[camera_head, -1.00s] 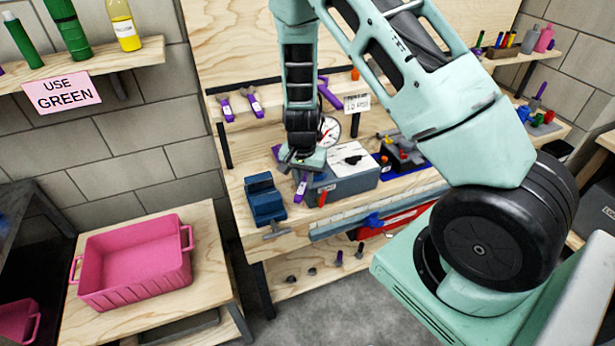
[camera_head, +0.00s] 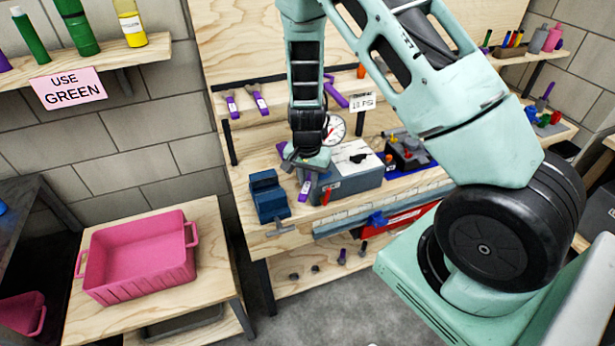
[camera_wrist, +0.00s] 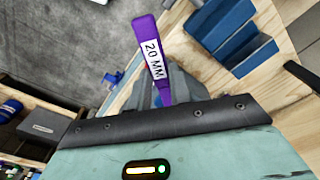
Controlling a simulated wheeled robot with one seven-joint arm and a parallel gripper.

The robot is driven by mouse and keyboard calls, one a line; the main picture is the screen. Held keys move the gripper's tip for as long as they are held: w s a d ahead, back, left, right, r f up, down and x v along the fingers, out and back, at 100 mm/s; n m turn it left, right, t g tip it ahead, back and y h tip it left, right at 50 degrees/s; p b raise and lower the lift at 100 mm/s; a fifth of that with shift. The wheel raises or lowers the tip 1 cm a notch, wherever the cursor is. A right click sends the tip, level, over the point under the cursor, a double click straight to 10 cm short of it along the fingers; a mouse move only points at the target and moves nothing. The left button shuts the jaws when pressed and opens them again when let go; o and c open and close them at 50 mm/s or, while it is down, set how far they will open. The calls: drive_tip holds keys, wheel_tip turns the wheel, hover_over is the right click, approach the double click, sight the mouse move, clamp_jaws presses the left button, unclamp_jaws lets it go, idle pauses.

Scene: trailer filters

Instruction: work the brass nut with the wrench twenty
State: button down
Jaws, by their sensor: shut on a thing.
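My gripper (camera_head: 304,164) is low over the workbench, between the blue vise and the grey box. It is shut on a purple wrench marked 20 MM, whose handle (camera_wrist: 152,50) points up and away from the fingers in the wrist view. The same purple handle (camera_head: 304,190) shows below my gripper in the head view, in front of the grey box's left end. The wrench's far end is hidden by my gripper. I cannot make out the brass nut in either view.
The blue vise (camera_head: 269,198) stands just left of my gripper. The grey box (camera_head: 350,183) with a pale top stands close on the right, near a round gauge (camera_head: 335,128). Other purple-handled tools (camera_head: 258,100) hang behind. A pink bin (camera_head: 138,262) sits on the left table.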

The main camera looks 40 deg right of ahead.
sight(302, 197)
drive_tip(key=shift+s+a, duration=0.8)
drive_tip(key=shift+a, duration=0.35)
drive_tip(key=shift+s+a, duration=0.8)
drive_tip(key=shift+a, duration=0.3)
